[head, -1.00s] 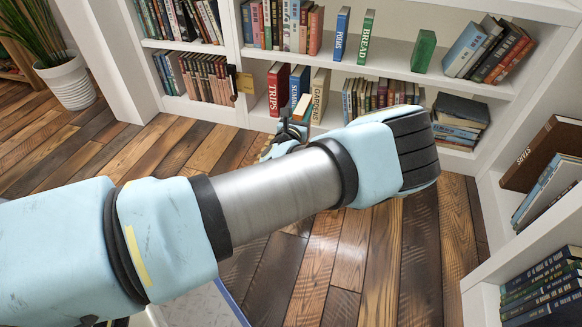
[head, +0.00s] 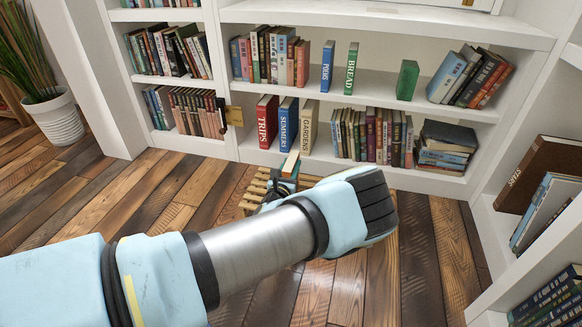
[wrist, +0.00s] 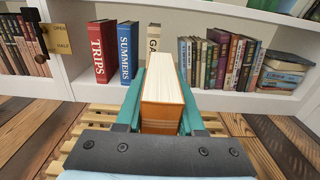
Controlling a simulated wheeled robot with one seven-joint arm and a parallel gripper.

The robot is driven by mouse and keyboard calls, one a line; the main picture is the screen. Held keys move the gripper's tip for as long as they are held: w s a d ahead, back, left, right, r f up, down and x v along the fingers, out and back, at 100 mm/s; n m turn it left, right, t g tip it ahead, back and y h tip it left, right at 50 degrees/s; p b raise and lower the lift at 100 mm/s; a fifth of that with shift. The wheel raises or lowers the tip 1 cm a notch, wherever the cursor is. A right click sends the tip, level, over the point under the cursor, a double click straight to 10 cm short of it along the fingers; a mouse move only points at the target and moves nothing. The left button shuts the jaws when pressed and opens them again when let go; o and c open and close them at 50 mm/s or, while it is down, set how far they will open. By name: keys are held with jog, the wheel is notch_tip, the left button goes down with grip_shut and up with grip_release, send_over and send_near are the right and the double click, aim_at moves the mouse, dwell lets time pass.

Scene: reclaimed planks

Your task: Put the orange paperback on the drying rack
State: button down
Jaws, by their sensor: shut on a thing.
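My gripper (wrist: 163,98) has its teal fingers shut on the orange paperback (wrist: 162,122). The book stands on edge between them, its pale page block facing up and its orange cover below. In the head view the book (head: 291,162) shows as a small pale top just past my wrist, with my gripper (head: 284,181) partly hidden by the arm. The drying rack, a slatted light-wood frame (head: 257,187), lies beneath and around the gripper. Its slats also show in the wrist view (wrist: 72,157). The gap between book and rack is hidden.
A white bookcase (head: 340,165) stands just beyond, with TRIPS (head: 266,122), SUMMERS (head: 288,125) and GARDENS (head: 309,127) on its bottom shelf. Another shelf unit (head: 490,232) is at right. A potted plant (head: 50,115) is far left. Plank floor (head: 420,260) is open at right.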

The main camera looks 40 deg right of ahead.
jog(key=shift+f+b, duration=0.2)
jog(key=shift+b, duration=0.1)
jog(key=c, duration=0.5)
grip_release()
jog(key=shift+r, duration=0.1)
